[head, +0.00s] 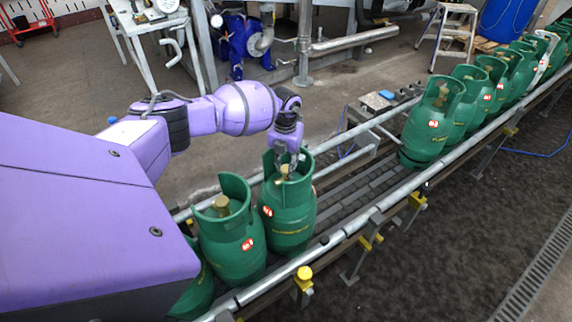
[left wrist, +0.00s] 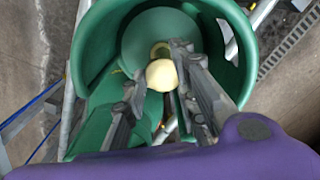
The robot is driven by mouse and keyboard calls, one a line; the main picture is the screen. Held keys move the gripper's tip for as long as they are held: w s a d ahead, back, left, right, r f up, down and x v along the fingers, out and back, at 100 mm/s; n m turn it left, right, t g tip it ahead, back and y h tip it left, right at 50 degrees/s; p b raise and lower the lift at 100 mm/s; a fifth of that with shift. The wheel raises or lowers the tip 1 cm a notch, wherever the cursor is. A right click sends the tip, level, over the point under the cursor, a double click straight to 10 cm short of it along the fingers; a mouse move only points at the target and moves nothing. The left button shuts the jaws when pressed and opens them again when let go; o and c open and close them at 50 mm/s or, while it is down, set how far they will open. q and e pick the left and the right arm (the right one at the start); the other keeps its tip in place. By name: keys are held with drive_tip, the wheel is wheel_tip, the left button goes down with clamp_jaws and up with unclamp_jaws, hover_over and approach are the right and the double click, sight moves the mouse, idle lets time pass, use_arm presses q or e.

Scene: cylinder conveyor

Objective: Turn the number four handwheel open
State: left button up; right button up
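A green gas cylinder (head: 288,212) with a round red-and-white label stands on the conveyor; the label's number is too small to read. My left gripper (head: 284,168) points down into its collar. The cylinder's pale brass handwheel (left wrist: 161,75) shows inside the green collar in the left wrist view. The two fingers of my left gripper (left wrist: 160,70) stand apart, one on each side of the handwheel. A thin gap seems to show at the left finger; contact at the right finger is unclear. My right gripper is not in view.
Another green cylinder (head: 230,238) stands close on the near left, with part of one more below it. Several green cylinders (head: 433,122) line the conveyor at the upper right. A bare conveyor stretch (head: 352,188) lies between, edged by a metal rail (head: 400,190).

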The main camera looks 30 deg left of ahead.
sight(284, 167)
use_arm(q)
drive_tip(key=o, duration=0.3)
drive_tip(key=shift+a+r, duration=0.15)
drive_tip(key=shift+a, duration=0.35)
drive_tip(key=shift+d, duration=0.2)
wheel_tip(284, 167, up, 12)
